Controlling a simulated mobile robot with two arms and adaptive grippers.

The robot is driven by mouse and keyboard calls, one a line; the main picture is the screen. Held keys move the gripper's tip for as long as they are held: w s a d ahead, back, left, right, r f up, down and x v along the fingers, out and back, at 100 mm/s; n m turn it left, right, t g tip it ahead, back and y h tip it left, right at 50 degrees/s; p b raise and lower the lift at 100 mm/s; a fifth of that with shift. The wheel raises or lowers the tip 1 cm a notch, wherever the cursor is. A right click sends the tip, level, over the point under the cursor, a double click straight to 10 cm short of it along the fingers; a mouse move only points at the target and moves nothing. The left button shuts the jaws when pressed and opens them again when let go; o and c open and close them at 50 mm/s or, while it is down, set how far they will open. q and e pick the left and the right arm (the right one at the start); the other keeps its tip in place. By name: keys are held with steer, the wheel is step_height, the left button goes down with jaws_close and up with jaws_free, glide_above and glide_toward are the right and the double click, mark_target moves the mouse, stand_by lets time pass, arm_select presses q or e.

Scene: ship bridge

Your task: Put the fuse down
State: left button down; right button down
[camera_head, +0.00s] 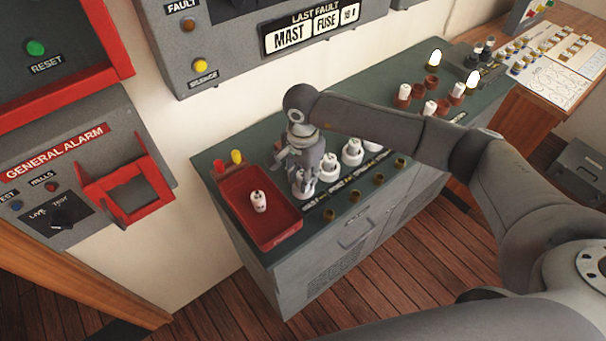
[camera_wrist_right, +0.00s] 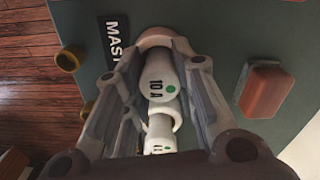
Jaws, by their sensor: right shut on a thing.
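My right gripper (camera_head: 303,180) points down over the leftmost place in the row of fuse holders on the console. In the right wrist view its fingers (camera_wrist_right: 155,70) are shut around a white fuse (camera_wrist_right: 157,75) marked 10 A with a green dot. A brownish ring (camera_wrist_right: 156,36) shows at the far end of this fuse, beside the MAST label (camera_wrist_right: 116,42). I cannot tell whether the fuse is seated in it. My left gripper is out of view.
Several white fuse holders (camera_head: 352,153) stand in a row to the right, with small brass knobs (camera_head: 355,196) in front. Lit lamps (camera_head: 434,57) stand farther right.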

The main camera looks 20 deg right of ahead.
steer(key=c, duration=1.2)
jaws_free()
steer(key=shift+r+p, duration=0.3)
steer(key=shift+p, duration=0.2)
step_height(320, 180, up, 12)
steer(key=b, duration=0.5)
steer(key=shift+s+f, duration=0.1)
